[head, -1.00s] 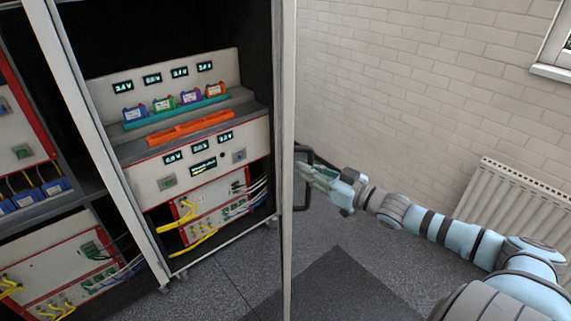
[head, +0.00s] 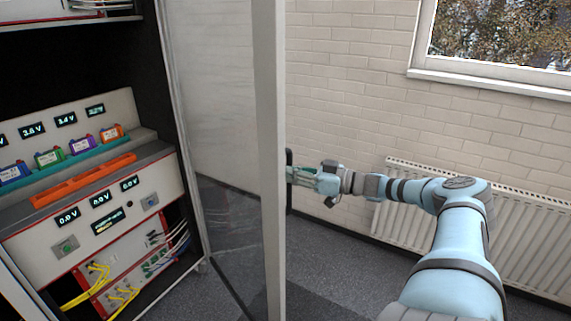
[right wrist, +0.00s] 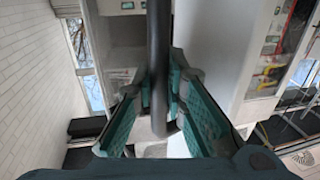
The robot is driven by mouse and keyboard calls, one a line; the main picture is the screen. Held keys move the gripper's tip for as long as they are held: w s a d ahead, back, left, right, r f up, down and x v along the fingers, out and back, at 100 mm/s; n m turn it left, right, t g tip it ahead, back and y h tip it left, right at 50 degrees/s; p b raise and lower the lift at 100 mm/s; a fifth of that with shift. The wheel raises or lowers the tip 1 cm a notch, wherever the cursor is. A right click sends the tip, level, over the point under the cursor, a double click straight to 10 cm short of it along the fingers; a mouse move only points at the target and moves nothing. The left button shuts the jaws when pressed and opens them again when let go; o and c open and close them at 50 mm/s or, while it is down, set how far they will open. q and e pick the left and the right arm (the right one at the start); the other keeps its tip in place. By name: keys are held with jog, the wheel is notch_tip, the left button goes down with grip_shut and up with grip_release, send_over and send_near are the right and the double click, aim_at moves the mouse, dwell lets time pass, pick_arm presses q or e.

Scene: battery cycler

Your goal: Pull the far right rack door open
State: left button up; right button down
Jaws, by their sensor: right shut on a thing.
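The rack door (head: 268,150) is a glass pane in a pale frame. It stands swung open at the right side of the rack (head: 185,215), its inner face visible. The dark bar handle (head: 289,158) is on the outer side of the door's free edge, partly hidden by that edge. My right gripper (head: 298,176) is at the handle. In the right wrist view the black handle bar (right wrist: 160,70) runs between the two teal finger pads of the gripper (right wrist: 168,105), which is shut on it. My left gripper is out of view.
The open rack holds battery modules (head: 50,157), an orange tray (head: 85,181) and yellow cables (head: 85,295). A white radiator (head: 530,250) stands by the brick wall (head: 350,90) under the window (head: 500,45), close behind my right arm. Grey floor (head: 335,270) is clear between door and radiator.

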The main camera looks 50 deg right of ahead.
jog(key=c, duration=1.6)
grip_release()
jog(key=shift+a, duration=0.15)
